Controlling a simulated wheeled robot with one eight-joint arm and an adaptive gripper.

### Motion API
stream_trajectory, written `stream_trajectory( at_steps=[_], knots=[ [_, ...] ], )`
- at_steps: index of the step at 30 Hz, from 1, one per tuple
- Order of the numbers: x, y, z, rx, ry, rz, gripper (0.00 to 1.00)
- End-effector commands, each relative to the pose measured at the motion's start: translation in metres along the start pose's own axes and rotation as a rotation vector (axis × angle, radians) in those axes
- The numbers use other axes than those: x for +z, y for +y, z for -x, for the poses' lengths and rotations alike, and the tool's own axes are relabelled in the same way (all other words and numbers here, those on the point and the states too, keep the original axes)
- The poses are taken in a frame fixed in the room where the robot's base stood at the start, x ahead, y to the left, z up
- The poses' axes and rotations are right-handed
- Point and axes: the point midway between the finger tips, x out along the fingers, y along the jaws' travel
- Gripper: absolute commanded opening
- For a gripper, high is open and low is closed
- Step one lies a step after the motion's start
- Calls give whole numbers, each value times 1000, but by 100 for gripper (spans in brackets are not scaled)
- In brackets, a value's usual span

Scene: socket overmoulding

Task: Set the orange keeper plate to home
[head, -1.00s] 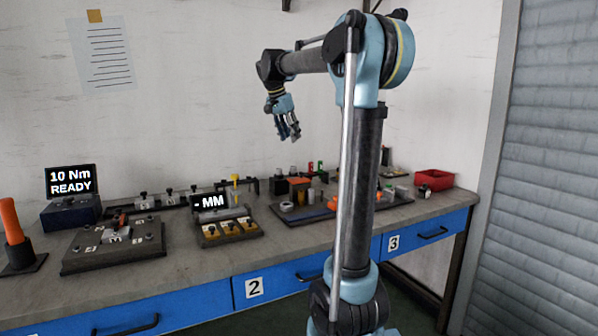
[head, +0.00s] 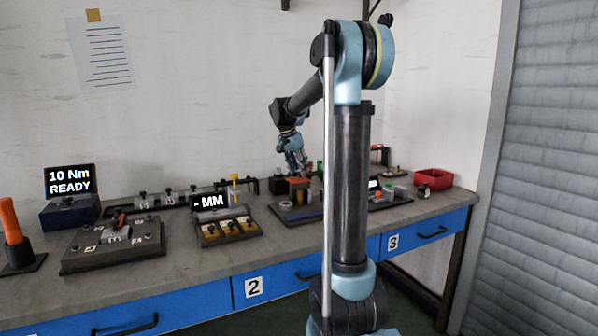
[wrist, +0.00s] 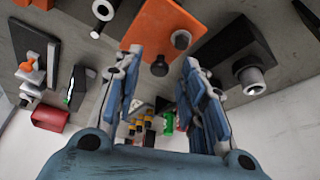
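The orange keeper plate (wrist: 157,24) shows at the top middle of the wrist view, with a grey round pin or hole near one corner. A dark round knob (wrist: 159,67) shows just below its edge. My gripper (wrist: 162,57) is open, its two fingers apart, with the plate beyond the tips and nothing between them. In the head view my gripper (head: 296,164) hangs pointing down over the fixtures at the back of the bench. An orange-brown piece (head: 299,181) lies just under it; I cannot tell whether it is the same plate.
A dark block with a grey cylinder (wrist: 248,72) stands right of the plate in the wrist view. A red bin (head: 433,179) stands at the bench's right end. The gauge fixture (head: 228,229) and torque display (head: 70,183) are at left. My arm hides part of the bench.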

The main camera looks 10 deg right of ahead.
Motion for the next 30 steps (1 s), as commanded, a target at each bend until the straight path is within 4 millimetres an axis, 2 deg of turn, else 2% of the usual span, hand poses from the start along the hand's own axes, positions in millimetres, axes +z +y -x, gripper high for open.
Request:
stream_trajectory(
  at_steps=[3, 12, 17, 25, 30],
  knots=[
    [0, 0, -6, 0, 0, 0, 38],
    [0, 0, -8, 0, 0, 0, 38],
    [0, 0, -8, 0, 0, -1, 1],
    [0, 2, -7, 0, 1, -1, 0],
    [4, 15, -5, 0, 1, -2, 0]
  ],
)
